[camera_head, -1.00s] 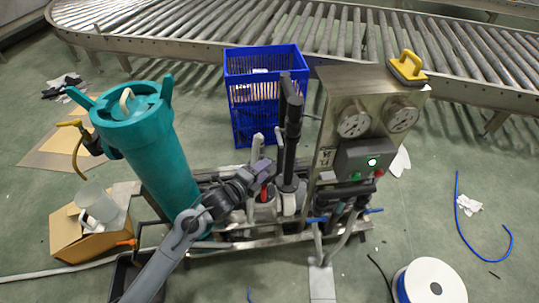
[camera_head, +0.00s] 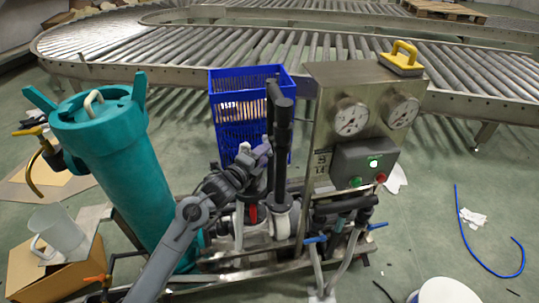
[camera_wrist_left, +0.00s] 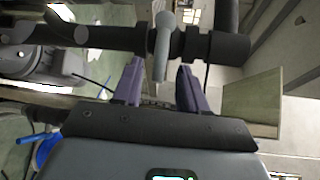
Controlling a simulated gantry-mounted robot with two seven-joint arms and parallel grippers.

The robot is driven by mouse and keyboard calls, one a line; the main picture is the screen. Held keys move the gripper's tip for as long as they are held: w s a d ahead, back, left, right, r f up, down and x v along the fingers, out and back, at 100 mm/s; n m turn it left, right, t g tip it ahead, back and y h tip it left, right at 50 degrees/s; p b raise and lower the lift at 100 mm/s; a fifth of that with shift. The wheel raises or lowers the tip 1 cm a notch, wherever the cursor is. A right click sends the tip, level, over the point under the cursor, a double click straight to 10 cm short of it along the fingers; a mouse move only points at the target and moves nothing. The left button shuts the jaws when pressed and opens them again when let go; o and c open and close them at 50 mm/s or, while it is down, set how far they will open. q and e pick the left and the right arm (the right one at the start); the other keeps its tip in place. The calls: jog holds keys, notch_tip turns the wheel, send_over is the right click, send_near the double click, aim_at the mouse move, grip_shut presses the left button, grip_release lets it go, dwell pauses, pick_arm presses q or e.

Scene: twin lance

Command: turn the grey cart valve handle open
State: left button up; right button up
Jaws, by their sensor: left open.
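The grey valve handle (camera_wrist_left: 162,45) shows in the left wrist view as a rounded lever on a dark pipe. Its free end reaches down between the fingertips of my left gripper (camera_wrist_left: 158,82). The two purple fingers are open, one on each side of the lever, with visible gaps. In the head view my left gripper (camera_head: 262,154) is beside the dark upright pipe (camera_head: 283,150) of the cart, with the light grey handle (camera_head: 243,152) partly hidden by it. My right gripper is not in view.
A teal tank (camera_head: 125,160) stands left of my left arm. A steel panel with gauges (camera_head: 350,118) is right of the pipe. A blue crate (camera_head: 230,125) is behind. Blue handles (camera_head: 315,239) and a red handle (camera_head: 253,213) sit lower on the cart.

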pick_arm(q)
jog(key=shift+b+x, duration=0.95)
jog(key=shift+x, duration=1.25)
grip_shut()
